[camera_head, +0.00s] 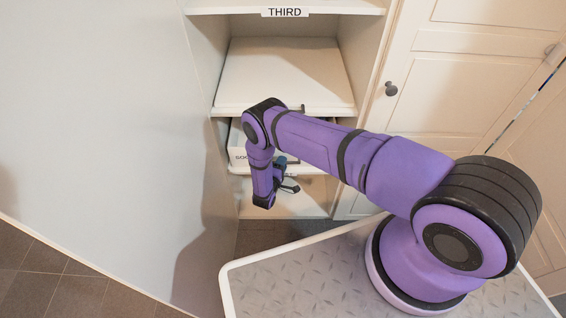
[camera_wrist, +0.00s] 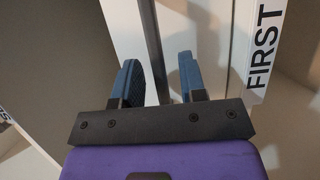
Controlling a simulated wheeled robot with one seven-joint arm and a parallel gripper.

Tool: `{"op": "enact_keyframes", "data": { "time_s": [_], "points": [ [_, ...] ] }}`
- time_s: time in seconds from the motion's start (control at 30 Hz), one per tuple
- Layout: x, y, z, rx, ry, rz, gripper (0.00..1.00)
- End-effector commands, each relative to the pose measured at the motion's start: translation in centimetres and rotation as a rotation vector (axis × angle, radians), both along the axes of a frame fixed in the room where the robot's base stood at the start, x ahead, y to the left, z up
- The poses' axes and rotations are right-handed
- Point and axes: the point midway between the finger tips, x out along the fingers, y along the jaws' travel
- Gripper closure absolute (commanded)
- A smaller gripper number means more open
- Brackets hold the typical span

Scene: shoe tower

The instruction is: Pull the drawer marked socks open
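My gripper (camera_head: 287,174) is in front of the drawer, low and pointing toward the tower. In the wrist view the two blue fingers of my gripper (camera_wrist: 160,68) are apart. A dark bar (camera_wrist: 149,40), which looks like a handle, runs down between them, nearer the left finger. I cannot tell whether either finger touches it.
A shelf edge marked THIRD (camera_head: 285,12) is above. A label FIRST (camera_wrist: 264,45) is close to the right of my fingers. A side wall (camera_head: 110,110) stands left of the tower, and a cabinet door with a round knob (camera_head: 391,89) stands right.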

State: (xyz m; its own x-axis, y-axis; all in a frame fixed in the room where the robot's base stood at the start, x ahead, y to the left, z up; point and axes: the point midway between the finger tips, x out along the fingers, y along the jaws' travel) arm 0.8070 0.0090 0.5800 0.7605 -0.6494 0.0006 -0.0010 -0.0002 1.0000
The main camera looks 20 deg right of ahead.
Motion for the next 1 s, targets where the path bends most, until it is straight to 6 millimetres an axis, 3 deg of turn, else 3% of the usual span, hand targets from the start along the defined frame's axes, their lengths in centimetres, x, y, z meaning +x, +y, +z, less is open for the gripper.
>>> {"op": "enact_keyframes", "data": {
  "time_s": [0.47,0.63,1.0],
  "points": [
    [0.95,-0.85,0.00,-0.001,0.001,0.000,0.62],
    [0.94,-0.84,0.00,0.000,0.000,0.000,1.00],
    [0.06,-0.43,-0.01,-0.001,0.002,0.002,1.00]
  ]
}}
